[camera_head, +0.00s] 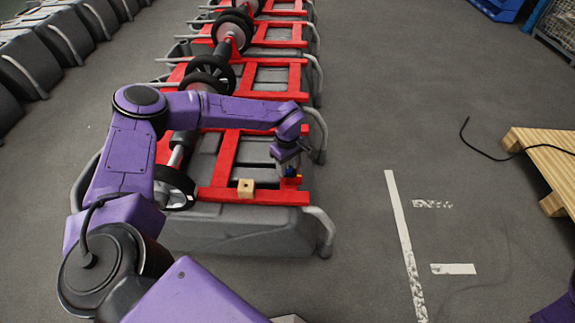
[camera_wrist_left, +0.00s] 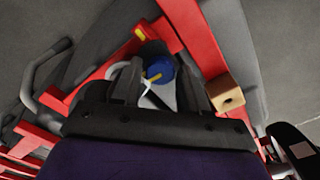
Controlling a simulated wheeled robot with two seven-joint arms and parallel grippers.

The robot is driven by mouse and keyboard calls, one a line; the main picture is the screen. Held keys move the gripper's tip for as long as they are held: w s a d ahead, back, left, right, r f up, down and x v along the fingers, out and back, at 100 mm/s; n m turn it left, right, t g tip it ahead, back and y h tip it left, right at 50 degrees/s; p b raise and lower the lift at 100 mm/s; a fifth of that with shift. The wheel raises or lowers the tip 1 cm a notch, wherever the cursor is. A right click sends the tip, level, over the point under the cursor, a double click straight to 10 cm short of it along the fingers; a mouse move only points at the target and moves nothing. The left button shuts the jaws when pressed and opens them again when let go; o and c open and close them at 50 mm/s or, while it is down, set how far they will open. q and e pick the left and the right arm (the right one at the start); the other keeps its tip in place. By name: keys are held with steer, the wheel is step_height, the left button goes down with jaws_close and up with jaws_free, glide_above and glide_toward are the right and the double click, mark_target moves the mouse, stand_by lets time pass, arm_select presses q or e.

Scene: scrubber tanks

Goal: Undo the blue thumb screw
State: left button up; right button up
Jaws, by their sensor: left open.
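The blue thumb screw (camera_head: 291,172) sits at the right end of the red frame on the nearest grey tank. In the left wrist view the blue thumb screw (camera_wrist_left: 160,70) has a yellow mark on it and lies between and slightly beyond my fingertips. My left gripper (camera_head: 287,164) is right over the screw in the head view, hiding part of it. In the wrist view the left gripper (camera_wrist_left: 161,88) is open, with one finger on each side of the screw. I cannot tell whether a finger touches it. My right gripper is not in view.
A wooden block (camera_head: 245,187) sits on the red frame (camera_head: 218,194), left of the screw; it shows close to the right finger in the wrist view (camera_wrist_left: 226,94). Grey handles stick out beside the tank (camera_head: 220,235). A pallet (camera_head: 545,160) and black cable lie right.

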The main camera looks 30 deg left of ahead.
arm_select(q)
steer(key=c, duration=0.8)
